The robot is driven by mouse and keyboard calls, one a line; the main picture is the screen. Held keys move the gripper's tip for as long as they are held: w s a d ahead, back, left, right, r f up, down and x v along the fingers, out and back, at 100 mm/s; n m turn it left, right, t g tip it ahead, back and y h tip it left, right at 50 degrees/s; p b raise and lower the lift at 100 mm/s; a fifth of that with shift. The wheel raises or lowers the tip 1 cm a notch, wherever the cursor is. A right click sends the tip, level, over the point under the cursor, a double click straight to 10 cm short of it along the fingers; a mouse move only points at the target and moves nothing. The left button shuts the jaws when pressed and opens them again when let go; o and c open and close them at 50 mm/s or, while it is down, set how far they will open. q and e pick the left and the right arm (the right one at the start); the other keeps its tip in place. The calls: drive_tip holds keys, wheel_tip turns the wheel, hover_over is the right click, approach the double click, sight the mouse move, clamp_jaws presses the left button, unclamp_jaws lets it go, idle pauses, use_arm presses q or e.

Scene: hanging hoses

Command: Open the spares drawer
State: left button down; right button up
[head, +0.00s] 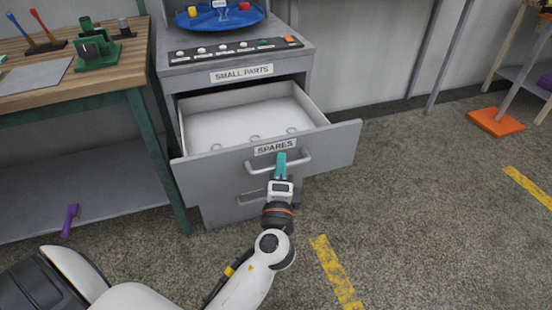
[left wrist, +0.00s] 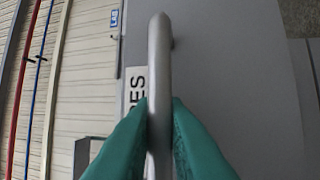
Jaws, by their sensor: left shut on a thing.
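The spares drawer (head: 225,160), a grey drawer labelled SPARES, is pulled well out of the grey cabinet. Its white inside shows, with a few small ring-like things near the front wall. My left gripper (head: 280,160) is at the drawer's bar handle (head: 300,163), with its teal fingers closed on it. In the left wrist view the two teal fingers (left wrist: 158,120) lie on either side of the grey handle bar (left wrist: 159,60), in front of the drawer face. My right gripper is not in view.
A lower drawer handle (head: 250,198) shows beneath. A control panel (head: 235,49) and a blue tray (head: 225,20) are on the cabinet top. A wooden workbench (head: 120,65) stands at the left. An orange base (head: 495,122) is at the right.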

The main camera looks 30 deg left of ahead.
use_arm(q)
drive_tip(key=shift+s+d, duration=0.15)
drive_tip(key=shift+d, duration=0.05)
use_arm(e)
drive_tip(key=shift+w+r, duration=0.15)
use_arm(q)
drive_tip(key=c, duration=1.5)
unclamp_jaws()
drive_tip(key=shift+o, duration=0.2)
